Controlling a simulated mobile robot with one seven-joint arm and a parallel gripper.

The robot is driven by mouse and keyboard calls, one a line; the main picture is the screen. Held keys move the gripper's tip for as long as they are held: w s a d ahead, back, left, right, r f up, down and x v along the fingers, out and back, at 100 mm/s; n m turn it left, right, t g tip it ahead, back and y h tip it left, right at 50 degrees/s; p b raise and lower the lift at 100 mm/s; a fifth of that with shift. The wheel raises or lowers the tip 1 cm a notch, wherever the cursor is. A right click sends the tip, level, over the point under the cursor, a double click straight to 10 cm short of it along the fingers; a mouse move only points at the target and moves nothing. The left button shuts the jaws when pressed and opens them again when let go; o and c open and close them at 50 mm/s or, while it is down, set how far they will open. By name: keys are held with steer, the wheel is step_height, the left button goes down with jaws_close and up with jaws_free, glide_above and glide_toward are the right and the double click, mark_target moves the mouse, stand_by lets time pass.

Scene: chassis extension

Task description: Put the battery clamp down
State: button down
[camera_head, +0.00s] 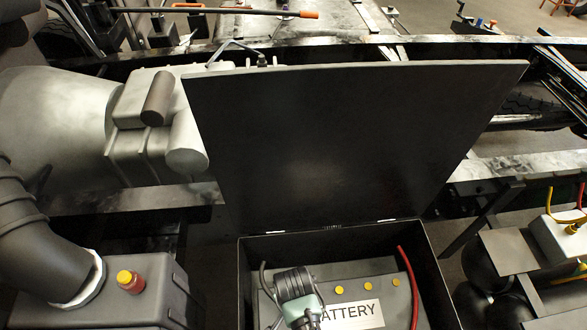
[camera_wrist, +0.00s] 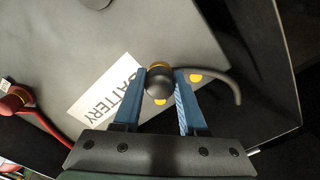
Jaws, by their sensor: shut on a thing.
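My gripper (camera_wrist: 160,70) is shut on the battery clamp (camera_wrist: 159,83), a dark rounded piece with a yellowish band, held between its two blue fingers. A black cable (camera_wrist: 232,76) curves off to the right of it in the wrist view. The grey battery (camera_wrist: 165,35), with a white BATTERY label (camera_wrist: 104,95), lies beneath the fingers. In the head view the battery (camera_head: 383,268) sits in an open black box (camera_head: 437,295), and part of my arm covers its left side. I cannot tell whether the clamp touches the battery.
The box's black lid (camera_head: 350,130) stands open behind it. A red cable (camera_head: 408,280) runs along the battery's right side, ending at a red clamp (camera_wrist: 12,101). A grey tank with a red-and-yellow cap (camera_head: 130,281) stands to the left.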

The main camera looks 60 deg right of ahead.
steer(key=shift+f, duration=1.95)
steer(key=shift+f, duration=0.1)
steer(key=shift+c, duration=2.3)
jaws_free()
step_height(320, 180, up, 12)
steer(key=shift+r, duration=0.15)
